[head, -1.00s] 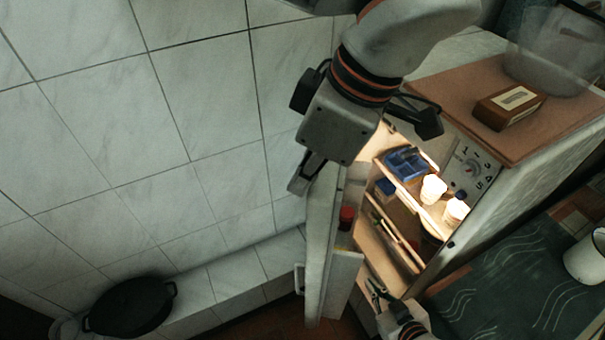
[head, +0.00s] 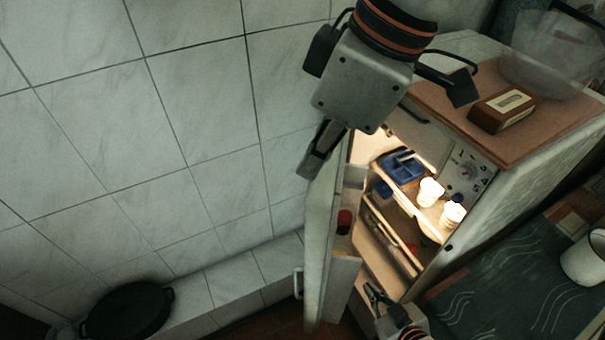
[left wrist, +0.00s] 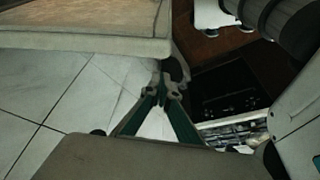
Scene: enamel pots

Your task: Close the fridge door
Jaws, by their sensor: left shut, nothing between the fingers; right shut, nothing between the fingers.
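The fridge door (head: 318,250) stands open in the head view, seen nearly edge-on, with shelves and a red-topped item on its inner side. The lit fridge interior (head: 395,215) shows to its right. My left gripper (head: 308,172) is shut and empty at the door's top, by its outer left face. I cannot tell whether it touches the door. In the left wrist view, its fingers (left wrist: 165,82) meet just below a pale panel that I cannot identify for sure. My right gripper (head: 372,292) is shut and empty, low in front of the fridge opening.
The fridge holds a blue container (head: 402,166) and white cups (head: 430,191). A brown box (head: 503,111) and a clear bowl (head: 550,55) stand on top. A tiled wall and ledge are at left, with a black pot (head: 128,310). A white mug (head: 583,258) is at right.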

